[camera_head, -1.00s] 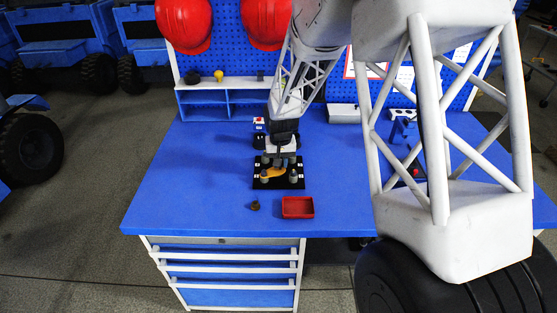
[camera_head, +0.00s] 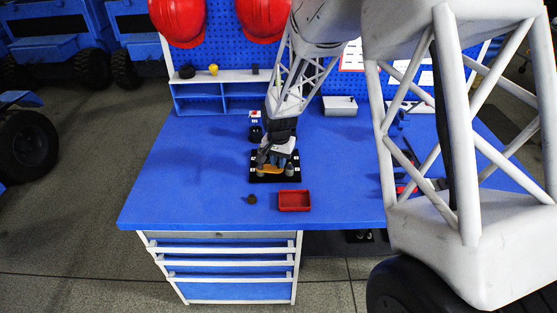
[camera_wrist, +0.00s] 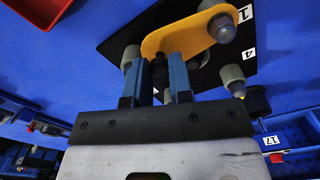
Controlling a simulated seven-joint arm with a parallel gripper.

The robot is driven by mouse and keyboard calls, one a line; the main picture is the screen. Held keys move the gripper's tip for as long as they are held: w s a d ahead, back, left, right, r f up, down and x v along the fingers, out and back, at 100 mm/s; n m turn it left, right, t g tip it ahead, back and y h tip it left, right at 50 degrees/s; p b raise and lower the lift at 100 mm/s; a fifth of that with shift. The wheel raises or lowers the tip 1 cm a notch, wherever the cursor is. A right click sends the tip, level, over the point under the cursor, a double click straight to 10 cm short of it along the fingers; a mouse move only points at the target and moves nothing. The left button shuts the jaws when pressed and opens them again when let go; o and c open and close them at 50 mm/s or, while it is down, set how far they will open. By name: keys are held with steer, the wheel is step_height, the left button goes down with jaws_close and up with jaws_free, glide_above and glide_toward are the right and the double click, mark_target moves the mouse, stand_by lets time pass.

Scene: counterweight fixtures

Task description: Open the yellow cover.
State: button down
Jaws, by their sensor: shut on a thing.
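The yellow cover (camera_wrist: 187,36) is a flat rounded strip with a grey bolt (camera_wrist: 222,28) at one end. It lies over the black plate (camera_head: 293,176), where it also shows in the head view (camera_head: 271,170). My gripper (camera_wrist: 158,66) is at the cover's other end, its blue fingers shut on a dark upright piece there that looks like the cover's knob. My gripper also shows in the head view (camera_head: 272,158), partly hiding the cover and plate. What lies under the cover is hidden.
Grey posts stand on the plate, one beside my fingers (camera_wrist: 233,78). A red tray (camera_head: 294,201) and a small dark part (camera_head: 252,199) lie in front of the plate. A grey box (camera_head: 339,106) stands at the back. The blue tabletop (camera_head: 185,175) is clear at left.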

steer(key=c, duration=1)
jaws_free()
steer(key=shift+w+n, duration=0.15)
steer(key=shift+n, duration=0.15)
